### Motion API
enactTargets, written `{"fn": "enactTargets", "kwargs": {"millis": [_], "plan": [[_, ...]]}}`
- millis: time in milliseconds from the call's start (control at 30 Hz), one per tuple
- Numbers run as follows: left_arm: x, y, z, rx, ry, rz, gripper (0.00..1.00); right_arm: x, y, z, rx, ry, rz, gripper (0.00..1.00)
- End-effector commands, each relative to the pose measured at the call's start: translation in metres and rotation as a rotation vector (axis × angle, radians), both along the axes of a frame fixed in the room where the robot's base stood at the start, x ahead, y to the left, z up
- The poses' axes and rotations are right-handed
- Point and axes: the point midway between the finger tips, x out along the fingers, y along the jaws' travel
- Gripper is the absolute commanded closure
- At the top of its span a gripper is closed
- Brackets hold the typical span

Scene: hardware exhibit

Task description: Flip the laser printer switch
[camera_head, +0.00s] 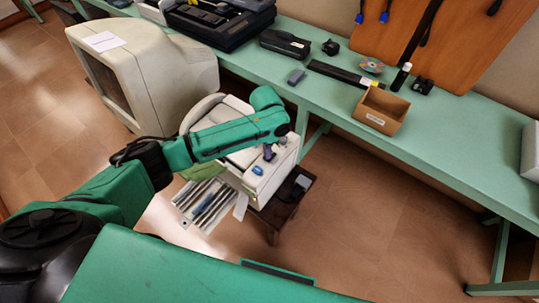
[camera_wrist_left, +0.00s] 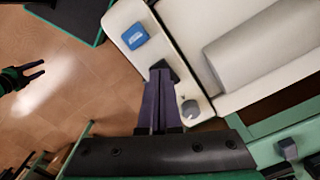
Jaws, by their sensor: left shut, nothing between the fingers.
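The cream laser printer (camera_head: 284,157) stands on a small dark stand below the bench. A blue rocker-like piece (camera_head: 257,170) and a grey round knob (camera_wrist_left: 189,109) are on its top panel; the blue piece also shows in the left wrist view (camera_wrist_left: 134,36). My left gripper (camera_head: 268,152) is over this panel, its purple fingers shut with nothing between them. In the left wrist view the fingertips (camera_wrist_left: 160,70) lie between the blue piece and the knob; I cannot tell if they touch the panel. My right gripper (camera_wrist_left: 36,71) shows small at the left, fingers apart and empty.
A large old monitor (camera_head: 145,75) stands left of the printer, close to my left arm. The green bench (camera_head: 440,143) behind holds a cardboard box (camera_head: 381,110) and several small items. A tray of slim items (camera_head: 203,203) lies before the printer. The floor at right is clear.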

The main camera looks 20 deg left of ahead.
Motion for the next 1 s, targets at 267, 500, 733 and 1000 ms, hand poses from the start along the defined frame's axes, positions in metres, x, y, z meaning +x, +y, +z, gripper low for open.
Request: {"fn": "enactTargets", "kwargs": {"millis": [267,500,733,1000], "plan": [[0.000,0.000,-0.005,-0.001,0.001,0.000,1.00,0.000,0.000,-0.002,0.000,0.000,0.000,0.50],[0.000,0.000,-0.008,-0.001,0.001,0.000,1.00,0.000,0.000,-0.004,0.000,0.000,-0.001,0.50],[0.000,0.000,-0.012,-0.001,0.001,0.000,1.00,0.000,0.000,-0.006,0.000,0.000,-0.001,0.50],[-0.001,0.000,-0.016,-0.001,0.001,0.000,1.00,0.000,0.000,-0.008,0.000,-0.001,0.000,0.50]]}}
